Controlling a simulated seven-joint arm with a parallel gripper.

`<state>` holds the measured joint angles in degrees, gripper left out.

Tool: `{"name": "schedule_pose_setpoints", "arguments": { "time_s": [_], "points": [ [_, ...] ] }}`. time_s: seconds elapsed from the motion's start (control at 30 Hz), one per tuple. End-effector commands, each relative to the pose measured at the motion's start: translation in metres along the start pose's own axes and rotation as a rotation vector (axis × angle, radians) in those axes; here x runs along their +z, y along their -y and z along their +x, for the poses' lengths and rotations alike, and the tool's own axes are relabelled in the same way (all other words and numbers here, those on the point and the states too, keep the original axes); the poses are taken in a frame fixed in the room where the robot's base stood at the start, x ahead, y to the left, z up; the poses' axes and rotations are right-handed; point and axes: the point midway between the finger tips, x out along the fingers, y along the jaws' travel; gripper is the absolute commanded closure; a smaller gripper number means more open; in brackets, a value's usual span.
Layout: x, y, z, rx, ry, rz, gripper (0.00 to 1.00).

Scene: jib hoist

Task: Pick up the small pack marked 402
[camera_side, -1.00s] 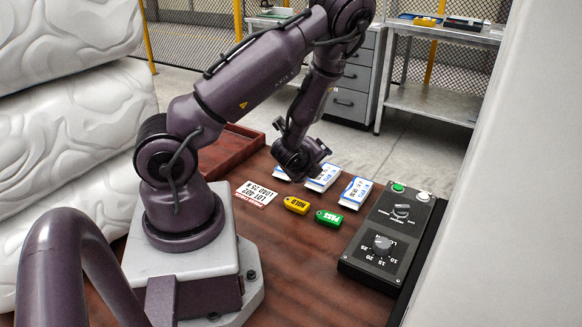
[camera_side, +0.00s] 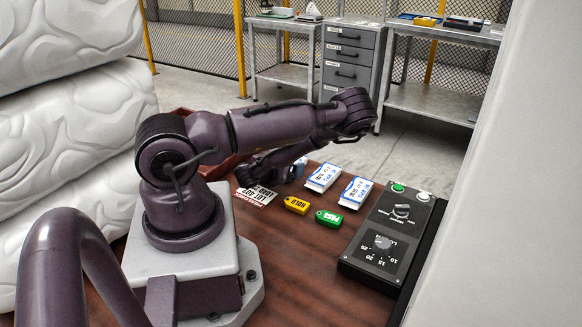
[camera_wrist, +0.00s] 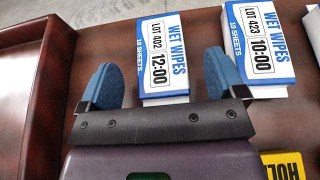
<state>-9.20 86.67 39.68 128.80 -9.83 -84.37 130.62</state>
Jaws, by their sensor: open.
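The small pack marked LOT 402 (camera_wrist: 163,62), white and blue with "WET WIPES" and 12:00 on it, lies flat on the brown table in the wrist view. My gripper (camera_wrist: 159,80) is open and empty, with one blue fingertip on either side of this pack's near end. I cannot tell how high the fingertips are above the table. In the side view my gripper (camera_side: 270,170) is low at the left end of the pack row, mostly hiding the leftmost pack.
A similar pack marked LOT 423 (camera_wrist: 258,48) lies close to the right; a third shows at the picture's edge. A dark red tray (camera_wrist: 28,85) stands left. A yellow HOLD tag (camera_side: 297,205), green PASS tag (camera_side: 329,218), printed card (camera_side: 258,194) and control box (camera_side: 385,240) are nearby.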

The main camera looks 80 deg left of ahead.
Motion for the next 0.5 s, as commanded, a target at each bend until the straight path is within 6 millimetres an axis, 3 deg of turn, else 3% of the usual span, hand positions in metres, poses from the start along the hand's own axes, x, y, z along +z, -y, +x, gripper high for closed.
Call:
{"name": "schedule_pose_setpoints", "arguments": {
  "time_s": [0.2, 0.43, 0.5],
  "points": [
    [0.000, 0.000, 0.024, 0.002, 0.000, -0.002, 0.11],
    [0.000, 0.000, 0.026, 0.002, -0.001, -0.002, 0.11],
    [0.000, 0.000, 0.025, 0.002, -0.001, -0.002, 0.24]
  ]
}}
